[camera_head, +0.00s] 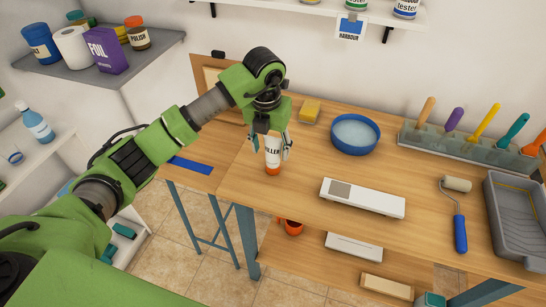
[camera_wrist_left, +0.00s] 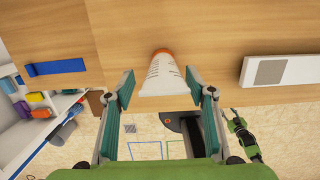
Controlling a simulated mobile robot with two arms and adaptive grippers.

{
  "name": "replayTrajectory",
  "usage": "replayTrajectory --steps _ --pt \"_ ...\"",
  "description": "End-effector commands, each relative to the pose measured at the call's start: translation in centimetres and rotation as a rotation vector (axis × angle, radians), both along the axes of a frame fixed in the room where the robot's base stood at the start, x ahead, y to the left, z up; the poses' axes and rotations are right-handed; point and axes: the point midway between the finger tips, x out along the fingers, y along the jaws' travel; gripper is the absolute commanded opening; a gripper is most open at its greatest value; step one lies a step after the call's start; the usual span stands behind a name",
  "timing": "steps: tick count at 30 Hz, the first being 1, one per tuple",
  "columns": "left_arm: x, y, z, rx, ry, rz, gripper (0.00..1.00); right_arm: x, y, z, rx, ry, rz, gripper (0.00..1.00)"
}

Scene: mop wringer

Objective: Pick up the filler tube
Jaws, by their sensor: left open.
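The filler tube (camera_head: 272,155) is white with dark lettering and an orange cap at its lower end. It stands on the wooden table near the front left edge. In the left wrist view the tube (camera_wrist_left: 161,75) shows between the two fingers, with its orange cap toward the table. My left gripper (camera_head: 271,152) is open, with a finger on either side of the tube; the wrist view shows gaps between the fingers (camera_wrist_left: 161,90) and the tube. My right gripper is not clearly identifiable in these frames.
A blue bowl (camera_head: 355,134) and a yellow sponge (camera_head: 310,110) stand behind the tube. A white box (camera_head: 362,198) lies to its right, and a paint roller (camera_head: 458,215) and grey tray (camera_head: 520,220) lie farther right. Blue tape (camera_head: 191,165) is at the left.

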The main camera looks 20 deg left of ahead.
Motion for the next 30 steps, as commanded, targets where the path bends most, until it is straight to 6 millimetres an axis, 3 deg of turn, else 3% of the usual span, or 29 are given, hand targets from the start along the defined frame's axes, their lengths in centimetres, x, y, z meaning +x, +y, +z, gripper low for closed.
replayTrajectory --steps 5,9,17,18,23,30 --pt "0.2 -0.6 -2.4 -0.001 0.007 -0.001 0.50 0.1 0.1 1.9 0.000 -0.002 0.000 0.40" --pt "0.5 -0.5 -4.2 0.000 0.004 0.001 0.50 0.2 0.1 2.1 0.001 -0.004 0.000 0.40" --pt "0.6 -0.5 -4.7 -0.001 0.001 -0.001 0.50 0.4 0.1 2.0 0.001 -0.005 0.000 0.40" --pt "0.6 -0.6 -4.7 -0.001 0.001 -0.001 0.47 0.4 0.1 2.0 0.001 -0.006 0.000 0.40" --pt "0.6 -0.5 -4.6 -0.001 0.001 -0.001 0.06 0.4 0.1 2.0 0.001 -0.006 0.000 0.40" --pt "0.7 -0.6 -4.6 -0.001 0.000 0.000 0.02 0.4 0.1 2.0 0.001 -0.006 0.000 0.40"
